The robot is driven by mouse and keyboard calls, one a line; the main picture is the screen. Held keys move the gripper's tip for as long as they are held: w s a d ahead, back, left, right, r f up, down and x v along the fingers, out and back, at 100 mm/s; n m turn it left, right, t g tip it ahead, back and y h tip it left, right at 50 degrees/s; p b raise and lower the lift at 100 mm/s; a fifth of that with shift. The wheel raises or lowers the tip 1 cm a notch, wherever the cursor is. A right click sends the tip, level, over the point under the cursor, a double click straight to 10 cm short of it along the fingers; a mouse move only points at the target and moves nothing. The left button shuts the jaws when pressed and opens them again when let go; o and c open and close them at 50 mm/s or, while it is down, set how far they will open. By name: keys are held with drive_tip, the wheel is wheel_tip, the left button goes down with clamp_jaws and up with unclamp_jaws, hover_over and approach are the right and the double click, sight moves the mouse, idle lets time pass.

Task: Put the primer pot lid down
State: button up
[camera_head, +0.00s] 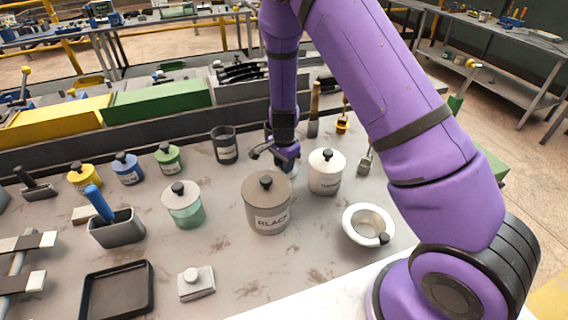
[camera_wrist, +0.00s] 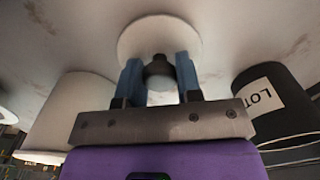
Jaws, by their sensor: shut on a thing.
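The lid (camera_wrist: 148,34) is a pale round disc with a dark knob (camera_wrist: 158,71). In the wrist view my gripper (camera_wrist: 160,78) has its two blue fingers on either side of the knob, shut on it. In the head view my gripper (camera_head: 287,162) is low over the bench, between the dark open pot (camera_head: 224,146) and the white lidded pot (camera_head: 326,172), behind the grey pot marked BLACK (camera_head: 268,203). The lid is mostly hidden there. I cannot tell whether it touches the bench. The dark pot (camera_wrist: 272,104) shows a label reading LOT in the wrist view.
The white pot (camera_wrist: 70,115) stands close on the wrist view's left. A green jar (camera_head: 184,206), a white bowl (camera_head: 369,225), a black tray (camera_head: 117,290) and small coloured pots share the bench. A brush (camera_head: 314,110) stands behind. Bare bench (camera_head: 230,255) shows at the front.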

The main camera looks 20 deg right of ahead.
drive_tip(key=shift+f, duration=0.1)
drive_tip(key=o, duration=0.9)
drive_tip(key=shift+o, duration=0.2)
